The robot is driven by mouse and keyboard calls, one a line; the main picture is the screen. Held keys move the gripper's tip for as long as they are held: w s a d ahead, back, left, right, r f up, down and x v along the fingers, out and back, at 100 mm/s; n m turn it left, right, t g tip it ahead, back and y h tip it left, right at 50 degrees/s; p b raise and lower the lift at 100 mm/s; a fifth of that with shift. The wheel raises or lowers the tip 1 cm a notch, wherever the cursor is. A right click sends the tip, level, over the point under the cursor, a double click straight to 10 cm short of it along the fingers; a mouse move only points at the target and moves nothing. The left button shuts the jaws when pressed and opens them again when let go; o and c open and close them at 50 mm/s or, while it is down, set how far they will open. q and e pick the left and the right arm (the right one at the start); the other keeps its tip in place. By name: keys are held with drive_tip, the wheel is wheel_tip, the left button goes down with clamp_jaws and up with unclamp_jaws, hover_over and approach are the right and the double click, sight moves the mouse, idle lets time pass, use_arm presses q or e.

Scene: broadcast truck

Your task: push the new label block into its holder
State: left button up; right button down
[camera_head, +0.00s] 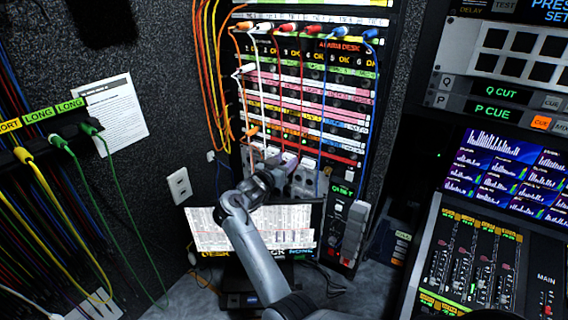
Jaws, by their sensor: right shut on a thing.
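My right gripper (281,166) is at the lower part of the patch rack (315,110), in the middle of the head view. It is shut on the label block, which is small and mostly hidden by the fingers. The holder cannot be made out clearly; the gripper and wrist cover that part of the rack front. I cannot tell whether the block touches the rack. My left gripper is not in view.
Orange, white, red and blue patch cables hang in front of the rack. A mixing console (470,265) stands at right, a cable rack at left.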

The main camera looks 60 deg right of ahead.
drive_tip(key=shift+c, duration=2.4)
unclamp_jaws()
drive_tip(key=shift+d, duration=0.15)
drive_tip(key=a, duration=1)
drive_tip(key=shift+a+b, duration=0.4)
